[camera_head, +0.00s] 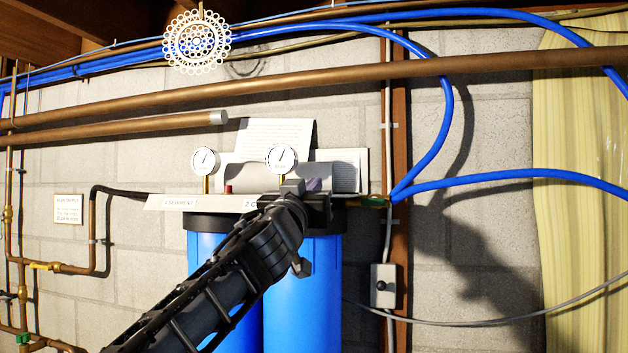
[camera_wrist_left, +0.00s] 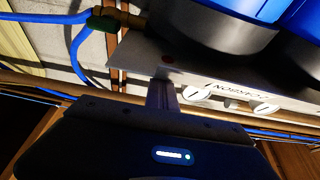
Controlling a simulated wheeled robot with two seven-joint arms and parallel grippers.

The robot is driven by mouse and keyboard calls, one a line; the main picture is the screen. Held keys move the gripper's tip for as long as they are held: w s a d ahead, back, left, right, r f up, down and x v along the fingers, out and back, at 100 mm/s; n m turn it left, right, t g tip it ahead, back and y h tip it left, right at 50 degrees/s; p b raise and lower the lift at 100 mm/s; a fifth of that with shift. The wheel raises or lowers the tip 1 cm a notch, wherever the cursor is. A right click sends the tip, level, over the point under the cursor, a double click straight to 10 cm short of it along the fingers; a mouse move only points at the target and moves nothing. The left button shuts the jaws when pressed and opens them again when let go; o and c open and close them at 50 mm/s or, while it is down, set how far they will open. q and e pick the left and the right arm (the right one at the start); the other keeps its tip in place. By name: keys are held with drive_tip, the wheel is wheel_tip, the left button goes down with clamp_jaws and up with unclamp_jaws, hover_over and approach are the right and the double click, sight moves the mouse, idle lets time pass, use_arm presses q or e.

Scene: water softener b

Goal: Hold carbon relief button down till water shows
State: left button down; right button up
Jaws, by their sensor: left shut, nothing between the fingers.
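Two blue filter housings hang side by side under a pale bracket; the right one (camera_head: 315,300) is under the "2 C…" label (camera_head: 247,203). My left gripper (camera_head: 303,187) is shut and empty, over the bracket's right part and hiding the carbon side's top from the head camera. In the left wrist view the shut fingers (camera_wrist_left: 162,95) point at the bracket beside the "CARBON" lettering (camera_wrist_left: 240,93). My right gripper is not in view.
Two round gauges stand above the bracket, left (camera_head: 205,161) and right (camera_head: 281,158). A red button (camera_head: 228,189) shows on the sediment side. Papers (camera_head: 275,135) lean behind. Blue hoses (camera_head: 500,176) and a grey switch box (camera_head: 383,287) are to the right.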

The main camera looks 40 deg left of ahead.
use_arm(q)
drive_tip(key=shift+w+a+f, duration=0.1)
drive_tip(key=shift+w+f, duration=0.3)
drive_tip(key=shift+f, duration=0.2)
drive_tip(key=shift+r+p, duration=0.45)
drive_tip(key=shift+r, duration=0.1)
wheel_tip(320, 180, up, 4)
drive_tip(key=p, duration=0.2)
drive_tip(key=shift+s+p, duration=0.15)
drive_tip(key=shift+p, duration=0.25)
drive_tip(key=b+v, duration=0.6)
drive_tip(key=v, duration=0.4)
drive_tip(key=shift+s+b, duration=0.25)
drive_tip(key=shift+b, duration=0.05)
drive_tip(key=shift+r, duration=0.15)
